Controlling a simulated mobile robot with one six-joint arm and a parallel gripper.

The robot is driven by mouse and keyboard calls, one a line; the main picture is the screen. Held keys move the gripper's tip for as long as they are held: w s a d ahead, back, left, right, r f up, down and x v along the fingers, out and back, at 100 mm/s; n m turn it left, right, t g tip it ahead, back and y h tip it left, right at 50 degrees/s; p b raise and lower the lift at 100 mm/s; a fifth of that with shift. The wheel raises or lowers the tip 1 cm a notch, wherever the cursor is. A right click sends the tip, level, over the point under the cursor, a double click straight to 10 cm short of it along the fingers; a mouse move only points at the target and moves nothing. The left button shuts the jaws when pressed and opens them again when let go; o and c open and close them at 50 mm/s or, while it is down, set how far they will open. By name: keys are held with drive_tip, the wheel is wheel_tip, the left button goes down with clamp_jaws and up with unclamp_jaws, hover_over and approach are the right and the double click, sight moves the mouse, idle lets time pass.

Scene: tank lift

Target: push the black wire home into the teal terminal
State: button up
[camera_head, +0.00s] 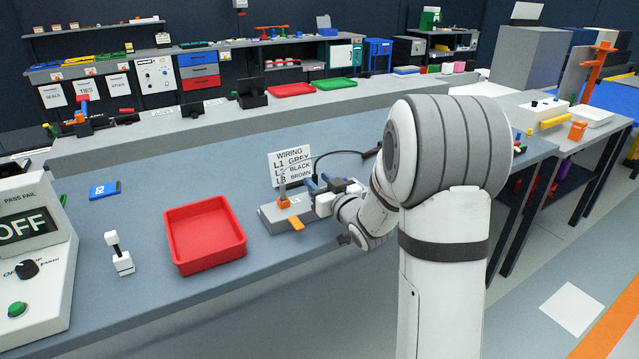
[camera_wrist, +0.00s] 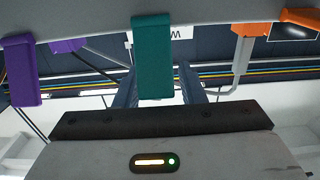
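The teal terminal lever (camera_wrist: 153,55) hangs in the middle of the wrist view, in front of my gripper (camera_wrist: 156,82). A dark finger shows on either side of it; the lever hides the gap between the tips. I cannot see whether they hold a wire. In the head view my gripper (camera_head: 318,187) is at the right side of the grey terminal block (camera_head: 270,217). A black wire (camera_head: 335,153) arcs behind my gripper towards a dark holder at the right. Its end is hidden, so I cannot tell whether it is in the terminal.
A purple lever (camera_wrist: 20,70) and an orange lever (camera_wrist: 295,20) flank the teal one; a grey wire (camera_wrist: 242,50) runs up near the orange one. A wiring sign (camera_head: 289,166) stands behind the block. A red tray (camera_head: 204,262) lies to the left.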

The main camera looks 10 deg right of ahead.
drive_tip(key=v, duration=0.7)
drive_tip(key=shift+s+d+b, duration=0.1)
drive_tip(key=shift+s+b, duration=0.3)
drive_tip(key=shift+r, duration=0.1)
drive_tip(key=s+a+r+m+g+h+p, duration=0.1)
drive_tip(key=s+g, duration=0.6)
drive_tip(key=s, duration=0.7)
drive_tip(key=s+a+r+m+g+h+p, duration=0.1)
drive_tip(key=s+g+h+p, duration=0.3)
drive_tip(key=s, duration=1)
drive_tip(key=a+m+g+p, duration=0.1)
drive_tip(key=g, duration=0.2)
drive_tip(key=shift+a+r+g, duration=0.3)
drive_tip(key=shift+a+r, duration=0.1)
